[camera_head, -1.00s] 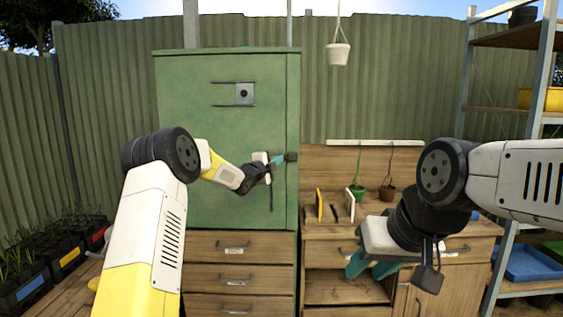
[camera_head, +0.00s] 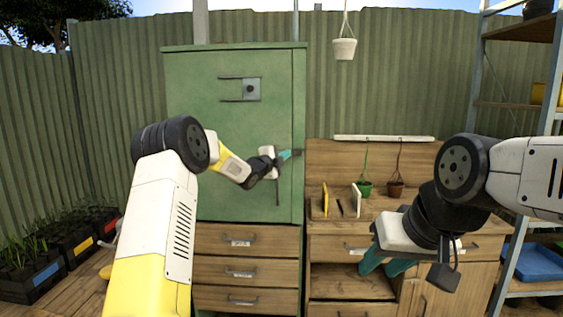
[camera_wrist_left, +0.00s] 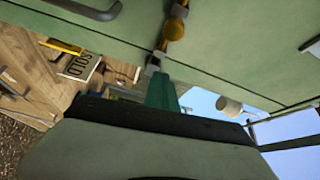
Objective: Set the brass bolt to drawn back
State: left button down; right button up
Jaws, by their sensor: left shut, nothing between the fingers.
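The brass bolt (camera_wrist_left: 174,28) shows in the left wrist view as a yellow rod with a knob on the green cabinet door, near the door's edge. In the head view it is too small and covered to make out. My left gripper (camera_head: 290,154) has its teal fingers at the right edge of the green cabinet (camera_head: 210,140). The fingers are shut and empty; in the left wrist view the fingertips (camera_wrist_left: 160,80) point toward the bolt's near end, and I cannot tell whether they touch it. My right gripper (camera_head: 385,264) hangs open and empty before the wooden bench.
A square grey plate (camera_head: 249,89) is on the cabinet's upper front. A bench (camera_head: 330,225) to the right holds two small potted plants and upright cards, one reading SOLD (camera_wrist_left: 78,66). A white pot (camera_head: 344,49) hangs above. Shelving (camera_head: 515,100) stands at the far right.

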pick_arm(q)
jog(key=v, duration=0.8)
jog(key=shift+s+a, duration=0.2)
jog(key=shift+a, duration=0.25)
jog(key=s+a+r+n+g+y, duration=0.2)
jog(key=s+a+n+y, duration=0.15)
jog(key=s+n, duration=0.45)
jog(key=s+a+r+n+g+y, duration=0.25)
jog(key=s+n+y, duration=0.2)
jog(key=s, duration=0.85)
jog(key=s+f+n+g, duration=0.2)
jog(key=s+f+n, duration=0.2)
jog(key=s, duration=1)
jog(key=s+f+n+g+h, duration=0.1)
jog(key=s+f+n+g, duration=0.2)
jog(key=s, duration=1.1)
notch_tip(320, 180, down, 3)
jog(key=shift+d+r+n+g, duration=0.15)
jog(key=shift+d+n+g, duration=0.25)
jog(key=shift+n, duration=0.55)
